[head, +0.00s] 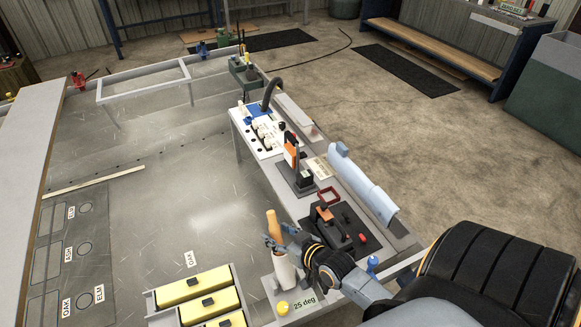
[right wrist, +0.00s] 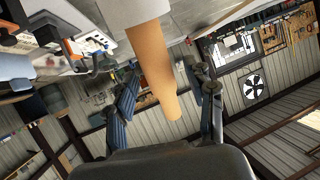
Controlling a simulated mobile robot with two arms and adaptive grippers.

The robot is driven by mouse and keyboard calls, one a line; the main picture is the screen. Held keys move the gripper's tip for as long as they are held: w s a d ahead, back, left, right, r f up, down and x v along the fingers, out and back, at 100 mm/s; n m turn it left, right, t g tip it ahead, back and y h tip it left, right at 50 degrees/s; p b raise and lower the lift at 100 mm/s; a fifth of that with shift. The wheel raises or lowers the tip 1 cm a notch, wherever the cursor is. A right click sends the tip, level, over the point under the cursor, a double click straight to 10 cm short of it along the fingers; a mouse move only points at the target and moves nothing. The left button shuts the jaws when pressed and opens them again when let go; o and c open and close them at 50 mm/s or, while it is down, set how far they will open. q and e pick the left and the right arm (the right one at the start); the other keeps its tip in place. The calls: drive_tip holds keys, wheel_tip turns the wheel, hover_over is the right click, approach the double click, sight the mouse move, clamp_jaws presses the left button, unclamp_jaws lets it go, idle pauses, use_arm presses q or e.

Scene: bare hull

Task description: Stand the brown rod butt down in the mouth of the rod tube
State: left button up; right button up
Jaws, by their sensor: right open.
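The brown rod (head: 273,226) stands in the mouth of the white rod tube (head: 285,271), leaning slightly, with its upper part sticking out. Its lower end is hidden inside the tube. My right gripper (head: 284,241) is at the tube's mouth, around the rod. In the right wrist view, which is turned upside down, the rod (right wrist: 153,68) comes out of the white tube (right wrist: 133,12). The fingers of my right gripper (right wrist: 166,95) are spread to either side of the rod, with gaps between. My left gripper is not in view.
A tray of yellow blocks (head: 208,303) and a "25 deg" plate (head: 304,304) are near the tube. The metal tabletop (head: 190,200) to the left is mostly clear.

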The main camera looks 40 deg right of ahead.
drive_tip(key=v, duration=1.1)
drive_tip(key=shift+a, duration=0.1)
drive_tip(key=s+a+n+g, duration=0.3)
drive_tip(key=s+a+g, duration=0.6)
drive_tip(key=a+g, duration=0.15)
wheel_tip(320, 180, down, 26)
drive_tip(key=s, duration=0.2)
drive_tip(key=s+d+f+g, duration=0.1)
drive_tip(key=s+d+f, duration=0.2)
drive_tip(key=s+f, duration=1.3)
drive_tip(key=shift+s+f+g+h, duration=0.2)
drive_tip(key=shift+s+g+h, duration=0.15)
drive_tip(key=shift+s, duration=0.2)
